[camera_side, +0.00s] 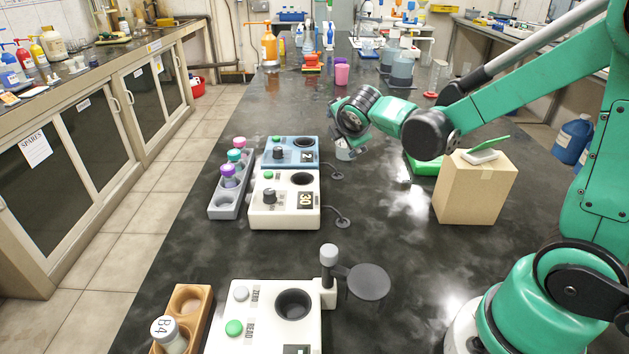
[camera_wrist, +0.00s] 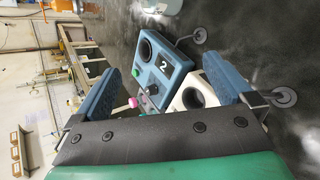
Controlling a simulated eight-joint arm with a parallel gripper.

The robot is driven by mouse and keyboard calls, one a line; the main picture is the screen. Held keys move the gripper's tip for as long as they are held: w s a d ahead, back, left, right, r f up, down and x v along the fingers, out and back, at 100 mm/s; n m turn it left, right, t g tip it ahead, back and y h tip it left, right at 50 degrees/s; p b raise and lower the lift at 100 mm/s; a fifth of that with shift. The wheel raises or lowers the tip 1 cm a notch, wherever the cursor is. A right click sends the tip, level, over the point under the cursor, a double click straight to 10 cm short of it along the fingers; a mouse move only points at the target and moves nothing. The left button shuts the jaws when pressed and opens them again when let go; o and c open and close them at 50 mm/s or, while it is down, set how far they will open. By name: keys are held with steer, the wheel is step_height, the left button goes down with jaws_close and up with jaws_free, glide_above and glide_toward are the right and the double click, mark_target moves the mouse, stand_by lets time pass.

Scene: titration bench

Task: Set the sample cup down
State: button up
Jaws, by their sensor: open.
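A small pale grey-white cup (camera_side: 344,151) shows in the side view at the tip of my gripper (camera_side: 350,142), just right of the blue station (camera_side: 281,150). One finger partly hides it, and I cannot tell whether it touches the table. In the wrist view my gripper (camera_wrist: 174,70) is open, with its two blue fingers spread apart. The blue station (camera_wrist: 165,60) with the number 2 lies beyond the fingers.
A white station marked 30 (camera_side: 285,212) stands in front of the blue one, with a grey vial rack (camera_side: 216,208) to its left. Another white station (camera_side: 262,325) is nearest. A cardboard box (camera_side: 474,190) and green tray (camera_side: 421,166) stand right.

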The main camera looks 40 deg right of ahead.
steer(key=s+a+m+g+y, duration=0.1)
steer(key=s+a+m+y, duration=0.5)
steer(key=s+a+m, duration=0.5)
steer(key=shift+s+r+m+y, duration=0.35)
steer(key=shift+r+m, duration=0.1)
steer(key=shift+m, duration=1.55)
